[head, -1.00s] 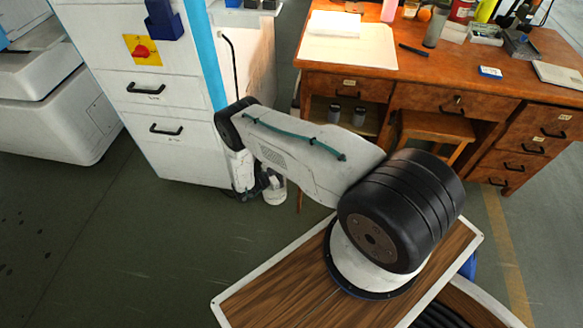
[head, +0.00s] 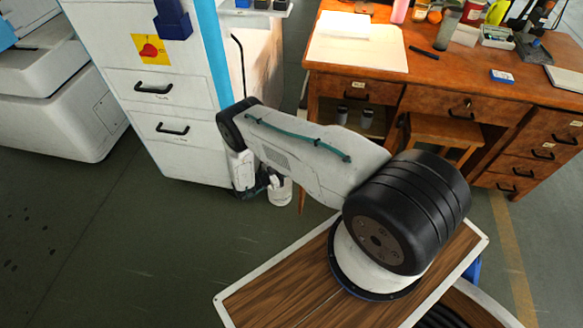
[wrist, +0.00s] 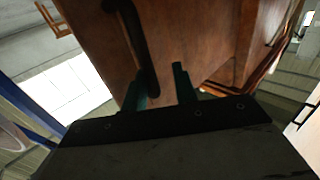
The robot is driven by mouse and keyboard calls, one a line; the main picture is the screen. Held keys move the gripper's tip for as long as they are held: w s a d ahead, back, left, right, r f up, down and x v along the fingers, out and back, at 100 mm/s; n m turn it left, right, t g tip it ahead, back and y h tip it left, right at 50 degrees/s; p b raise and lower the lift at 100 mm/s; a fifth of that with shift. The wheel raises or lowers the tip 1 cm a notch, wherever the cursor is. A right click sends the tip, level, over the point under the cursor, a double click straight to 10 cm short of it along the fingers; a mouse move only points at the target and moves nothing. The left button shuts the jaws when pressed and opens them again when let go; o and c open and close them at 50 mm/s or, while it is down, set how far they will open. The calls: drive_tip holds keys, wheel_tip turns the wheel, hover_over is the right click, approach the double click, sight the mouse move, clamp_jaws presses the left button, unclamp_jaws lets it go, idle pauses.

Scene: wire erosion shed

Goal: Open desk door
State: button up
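The desk (head: 440,75) stands at the back right of the head view. Its left compartment (head: 372,128) is uncovered, with two dark cylinders inside. The desk door (head: 302,140) shows only as a thin brown strip at the compartment's left side, swung outward. In the wrist view, a brown wooden panel (wrist: 195,40) fills the middle and carries a black bar handle (wrist: 138,40). My gripper (wrist: 160,88) has two teal fingers set apart. The handle's lower end lies between them, close to the left finger; I cannot tell if they touch.
A white cabinet (head: 135,60) with black handles stands left of the desk. A white container (head: 280,190) is on the floor near my arm's end. A wooden stool (head: 440,130) is under the desk. The floor at front left is clear.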

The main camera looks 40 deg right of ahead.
drive_tip(key=shift+a, duration=0.15)
drive_tip(key=a, duration=0.7)
drive_tip(key=shift+w+a, duration=0.3)
drive_tip(key=shift+w, duration=0.15)
